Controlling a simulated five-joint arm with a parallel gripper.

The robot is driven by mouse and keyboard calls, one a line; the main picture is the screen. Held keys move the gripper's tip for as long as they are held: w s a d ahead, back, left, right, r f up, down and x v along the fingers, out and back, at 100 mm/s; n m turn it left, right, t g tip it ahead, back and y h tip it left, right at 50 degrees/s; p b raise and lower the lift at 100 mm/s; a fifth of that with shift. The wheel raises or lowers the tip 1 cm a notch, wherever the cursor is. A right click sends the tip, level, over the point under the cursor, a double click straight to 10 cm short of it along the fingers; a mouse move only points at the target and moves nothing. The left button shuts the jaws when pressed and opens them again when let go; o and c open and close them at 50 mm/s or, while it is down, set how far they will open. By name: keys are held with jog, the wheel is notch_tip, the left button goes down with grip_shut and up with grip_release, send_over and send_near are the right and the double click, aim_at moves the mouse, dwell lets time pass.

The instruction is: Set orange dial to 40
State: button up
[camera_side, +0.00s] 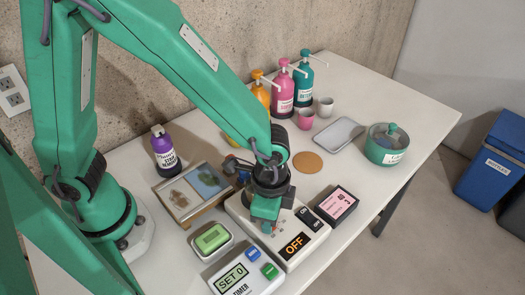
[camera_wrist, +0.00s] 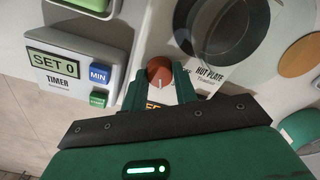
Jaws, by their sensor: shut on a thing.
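The orange dial (camera_wrist: 160,71) is on the white hot plate (camera_wrist: 212,72), and a short pale mark shows on its face. My gripper (camera_wrist: 159,82) is shut on the dial, with one green finger at each side of it. In the side view my gripper (camera_side: 266,222) points down over the hot plate's front panel (camera_side: 248,239) and mostly hides the dial. The display (camera_side: 294,246) beside it reads OFF in orange. In the wrist view the display is mostly covered by my gripper.
A pink-labelled box (camera_side: 337,204) is close on the right. A framed picture (camera_side: 194,192) lies at the left. A green pot (camera_side: 386,146), tray (camera_side: 338,134) and pump bottles (camera_side: 281,90) are farther back.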

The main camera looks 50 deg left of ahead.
jog(key=shift+m, duration=0.6)
jog(key=o, duration=1)
jog(key=shift+c, duration=0.2)
jog(key=shift+r, duration=0.1)
jog(key=shift+r, duration=3.85)
